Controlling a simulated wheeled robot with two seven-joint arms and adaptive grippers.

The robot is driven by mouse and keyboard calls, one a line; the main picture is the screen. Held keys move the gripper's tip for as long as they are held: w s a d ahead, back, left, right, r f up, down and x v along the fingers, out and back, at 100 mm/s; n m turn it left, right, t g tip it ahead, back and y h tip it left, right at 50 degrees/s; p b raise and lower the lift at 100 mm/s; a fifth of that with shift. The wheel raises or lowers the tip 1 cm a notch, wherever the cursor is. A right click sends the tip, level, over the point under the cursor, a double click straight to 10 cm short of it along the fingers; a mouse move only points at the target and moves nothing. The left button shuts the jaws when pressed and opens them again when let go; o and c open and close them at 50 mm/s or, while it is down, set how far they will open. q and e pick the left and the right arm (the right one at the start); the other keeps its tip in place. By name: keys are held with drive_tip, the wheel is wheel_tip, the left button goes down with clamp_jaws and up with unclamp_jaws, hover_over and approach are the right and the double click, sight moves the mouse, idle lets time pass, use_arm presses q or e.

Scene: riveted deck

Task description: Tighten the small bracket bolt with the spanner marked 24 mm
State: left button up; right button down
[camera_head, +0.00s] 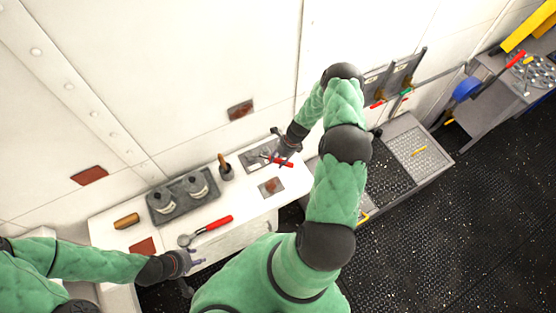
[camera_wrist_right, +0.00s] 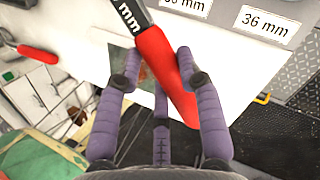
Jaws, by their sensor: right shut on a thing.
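My right gripper (camera_head: 285,152) is shut on a red-handled spanner (camera_head: 279,161) above the right part of the white bench. In the right wrist view the red handle (camera_wrist_right: 164,72) runs between the purple fingers (camera_wrist_right: 158,62); its dark shaft (camera_wrist_right: 129,14) reads "mm", with the number cut off. A second red-handled spanner (camera_head: 212,225) lies on the bench front. A grey plate (camera_head: 262,155) lies behind the right gripper; I cannot make out a small bracket bolt there. My left gripper (camera_head: 192,268) is at the bench's front left edge, its jaw opening unclear.
A dark grey block (camera_head: 180,208) with two round metal fittings sits on the white bench (camera_head: 120,238). In the wrist view a "36 mm" label (camera_wrist_right: 264,24) shows. A grey perforated cart (camera_head: 428,158) stands right.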

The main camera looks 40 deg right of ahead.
drive_tip(key=shift+r+p, duration=0.5)
drive_tip(key=shift+r, duration=0.7)
drive_tip(key=shift+s+f, duration=0.1)
